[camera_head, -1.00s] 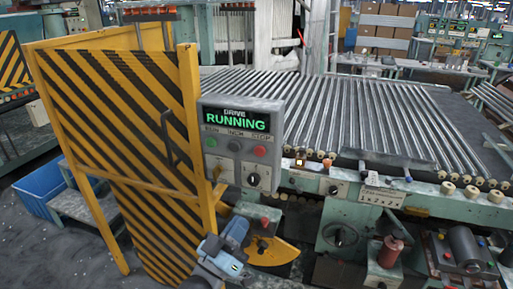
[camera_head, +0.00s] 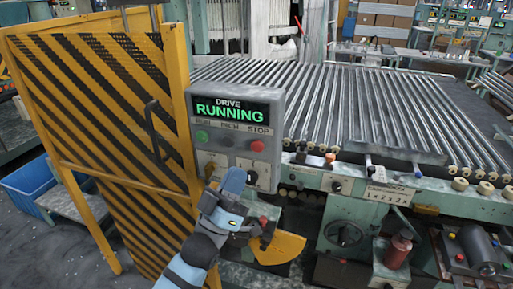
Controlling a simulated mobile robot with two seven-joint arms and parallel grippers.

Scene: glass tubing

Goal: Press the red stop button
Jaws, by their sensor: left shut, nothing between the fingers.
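The grey drive control box (camera_head: 270,101) stands at the middle, and its display reads "DRIVE RUNNING" in green. The red stop button (camera_head: 257,146) is on the right of its button row, under the label STOP. A green button (camera_head: 202,136) is at the left of that row, and a dark button (camera_head: 228,141) is between them. My left gripper (camera_head: 232,176) is shut and empty. It is in front of the lower part of the box, below and left of the red button, and appears apart from it. My right gripper is not in view.
A yellow and black striped guard gate (camera_head: 100,110) stands close on the left of the box. A roller conveyor with glass tubes (camera_head: 370,110) lies behind and right. A red cylinder (camera_head: 397,250) and a yellow curved plate (camera_head: 280,248) are lower right. A blue bin (camera_head: 28,185) is on the left floor.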

